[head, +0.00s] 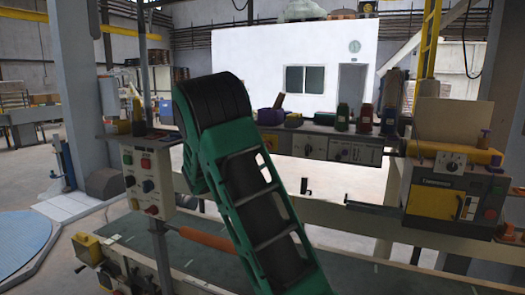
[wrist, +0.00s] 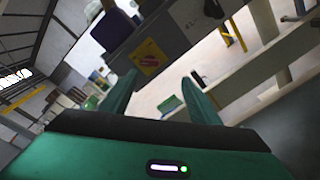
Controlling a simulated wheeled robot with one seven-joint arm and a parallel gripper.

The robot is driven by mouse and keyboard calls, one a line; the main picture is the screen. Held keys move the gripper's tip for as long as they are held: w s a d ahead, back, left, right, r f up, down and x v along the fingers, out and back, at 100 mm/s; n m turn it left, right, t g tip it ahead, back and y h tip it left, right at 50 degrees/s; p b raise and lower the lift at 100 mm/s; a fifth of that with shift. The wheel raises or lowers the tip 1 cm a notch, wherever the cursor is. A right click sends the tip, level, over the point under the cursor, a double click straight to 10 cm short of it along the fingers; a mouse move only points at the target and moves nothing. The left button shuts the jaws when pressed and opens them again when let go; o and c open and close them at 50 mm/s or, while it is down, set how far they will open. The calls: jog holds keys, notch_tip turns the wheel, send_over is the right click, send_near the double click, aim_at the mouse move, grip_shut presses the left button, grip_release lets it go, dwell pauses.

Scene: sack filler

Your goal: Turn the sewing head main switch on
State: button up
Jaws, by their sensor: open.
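The head view does not show the fingertips.
A control panel (head: 148,180) with coloured buttons and knobs stands left of my arm. Another panel (head: 340,150) with knobs runs behind it, with bottles and spools (head: 365,118) on top. A conveyor bed (head: 210,255) crosses the front. A dark bar (head: 372,208) juts left from the sewing head.

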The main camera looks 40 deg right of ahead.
aim_at(267, 146)
jog(key=shift+n+t, duration=0.3)
jog(key=shift+n, duration=0.3)
jog(key=x, duration=0.3)
jog(key=w+x, duration=0.1)
jog(key=x, duration=0.3)
jog(key=r+x, duration=0.1)
jog(key=x, duration=0.3)
jog(key=shift+w+a+r, duration=0.1)
jog(key=shift+a, duration=0.2)
